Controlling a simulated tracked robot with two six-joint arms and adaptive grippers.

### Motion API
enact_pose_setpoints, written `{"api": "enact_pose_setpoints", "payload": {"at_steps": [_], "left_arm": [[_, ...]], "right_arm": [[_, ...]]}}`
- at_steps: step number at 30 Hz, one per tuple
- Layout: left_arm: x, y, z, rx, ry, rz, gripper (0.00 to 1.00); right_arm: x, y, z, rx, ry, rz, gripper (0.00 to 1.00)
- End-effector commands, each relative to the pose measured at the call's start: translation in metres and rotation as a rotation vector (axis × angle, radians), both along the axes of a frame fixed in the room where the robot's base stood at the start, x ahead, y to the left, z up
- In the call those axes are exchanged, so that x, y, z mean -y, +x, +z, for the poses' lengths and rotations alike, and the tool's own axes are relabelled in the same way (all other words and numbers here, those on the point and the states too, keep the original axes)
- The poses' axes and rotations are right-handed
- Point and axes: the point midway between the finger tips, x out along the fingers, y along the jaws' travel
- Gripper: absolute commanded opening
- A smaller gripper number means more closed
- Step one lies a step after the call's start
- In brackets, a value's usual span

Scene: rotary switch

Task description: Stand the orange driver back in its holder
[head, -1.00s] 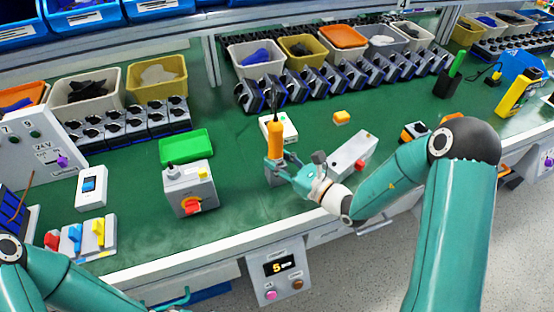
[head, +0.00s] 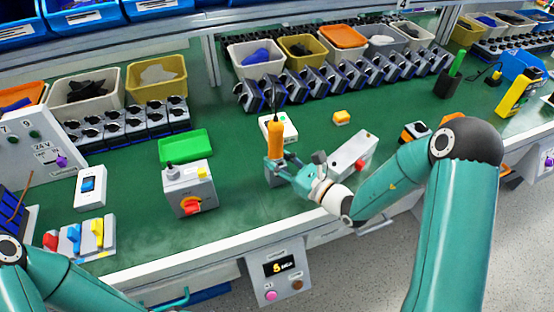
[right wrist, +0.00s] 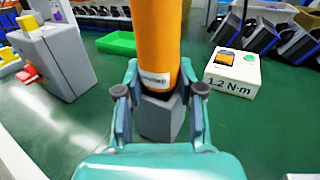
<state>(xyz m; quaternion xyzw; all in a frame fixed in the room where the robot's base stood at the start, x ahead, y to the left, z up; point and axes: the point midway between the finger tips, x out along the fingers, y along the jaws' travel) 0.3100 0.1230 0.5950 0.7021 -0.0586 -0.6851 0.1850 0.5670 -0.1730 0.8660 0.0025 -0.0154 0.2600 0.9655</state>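The orange driver (head: 275,140) stands upright at the front middle of the bench, its thin cable rising from the top. Its lower end is at the mouth of a grey holder (head: 274,180). In the right wrist view the driver (right wrist: 156,40) meets the grey six-sided holder (right wrist: 160,118); how deep it sits is hidden. My right gripper (head: 278,168) reaches in from the right, with a finger on each side of the driver's lower end. The fingers (right wrist: 159,85) appear closed against it. Only a teal tip of my left gripper (head: 176,300) shows at the bottom edge.
A grey switch box with a red knob (head: 188,188) and a green tray (head: 182,147) are left of the holder. A white 1.2 N·m box (right wrist: 232,72) is behind it. A grey box with a red button (head: 350,155) is to the right. Bench between is clear.

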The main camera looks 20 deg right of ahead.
Motion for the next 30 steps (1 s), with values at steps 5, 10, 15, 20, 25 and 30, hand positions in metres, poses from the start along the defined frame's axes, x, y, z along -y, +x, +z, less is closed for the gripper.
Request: {"api": "enact_pose_setpoints", "payload": {"at_steps": [5, 10, 15, 20, 25, 30], "left_arm": [[0.000, 0.000, -0.001, 0.000, 0.000, 0.000, 0.91], [0.000, 0.000, -0.001, 0.000, 0.000, 0.000, 0.91], [0.000, 0.000, -0.001, 0.000, 0.000, 0.000, 0.91], [0.000, 0.000, 0.000, 0.000, 0.000, 0.000, 0.91], [0.000, 0.000, 0.000, 0.000, 0.000, 0.000, 0.91], [0.000, 0.000, 0.000, 0.000, 0.000, 0.000, 0.91]], "right_arm": [[-0.002, -0.004, -0.008, -0.023, -0.003, 0.007, 0.43], [-0.003, -0.004, -0.008, -0.023, -0.003, 0.008, 0.67], [-0.003, -0.004, -0.008, -0.023, -0.003, 0.011, 0.67], [-0.002, -0.006, -0.009, -0.026, -0.004, 0.011, 0.67], [0.009, -0.021, -0.010, -0.026, -0.004, 0.006, 0.67], [0.028, -0.047, -0.009, -0.019, -0.001, -0.003, 0.67]]}}
